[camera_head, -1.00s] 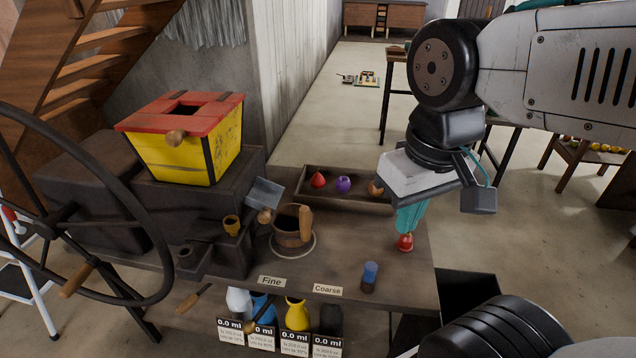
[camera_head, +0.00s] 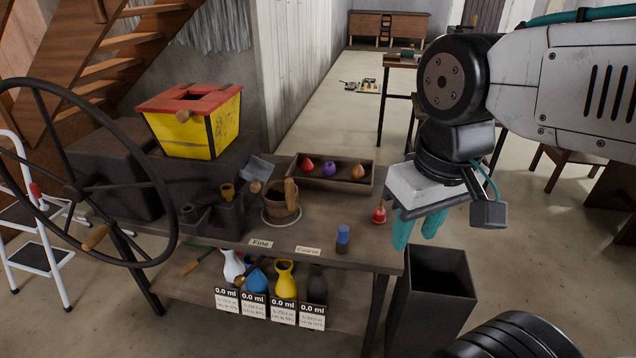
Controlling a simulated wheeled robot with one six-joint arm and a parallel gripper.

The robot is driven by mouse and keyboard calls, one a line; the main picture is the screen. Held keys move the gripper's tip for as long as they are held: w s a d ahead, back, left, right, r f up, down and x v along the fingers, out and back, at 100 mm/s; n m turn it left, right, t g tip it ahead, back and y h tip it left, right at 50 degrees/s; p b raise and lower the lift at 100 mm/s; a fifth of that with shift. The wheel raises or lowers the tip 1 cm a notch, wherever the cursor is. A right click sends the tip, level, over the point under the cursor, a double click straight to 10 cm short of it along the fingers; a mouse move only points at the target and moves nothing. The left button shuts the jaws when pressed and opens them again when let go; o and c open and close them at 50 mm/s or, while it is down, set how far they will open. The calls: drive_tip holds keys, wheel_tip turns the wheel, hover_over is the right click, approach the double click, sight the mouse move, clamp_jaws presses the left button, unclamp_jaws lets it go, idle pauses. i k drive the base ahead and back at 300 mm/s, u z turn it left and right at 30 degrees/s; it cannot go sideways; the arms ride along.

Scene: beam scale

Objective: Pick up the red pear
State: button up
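A red, pear-shaped fruit (camera_head: 307,164) sits at the left end of a shallow wooden tray (camera_head: 331,187) at the back of the workbench. A purple fruit (camera_head: 329,169) and an orange-brown fruit (camera_head: 358,172) lie to its right in the tray. Another small red thing with a narrow top (camera_head: 379,212) stands on the bench near its right edge; it is too small to tell exactly what it is. My gripper (camera_head: 418,232) points down with its teal fingers apart and nothing seen between them. It appears just right of that small red thing, in front and right of the tray.
A dark open bin (camera_head: 437,275) stands at the bench's right end. A blue-topped jar (camera_head: 343,238), a wooden mug (camera_head: 282,206) and a yellow hopper with a red top (camera_head: 197,125) are on the bench. Several vases stand on the shelf below. A large handwheel (camera_head: 75,190) is at left.

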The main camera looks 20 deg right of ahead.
sight(307, 166)
drive_tip(key=z, duration=0.05)
drive_tip(key=k, duration=0.5)
drive_tip(key=u, duration=0.9)
drive_tip(key=i, duration=1.35)
drive_tip(key=z, duration=0.9)
drive_tip(key=i, duration=0.6)
drive_tip(key=z, duration=0.7)
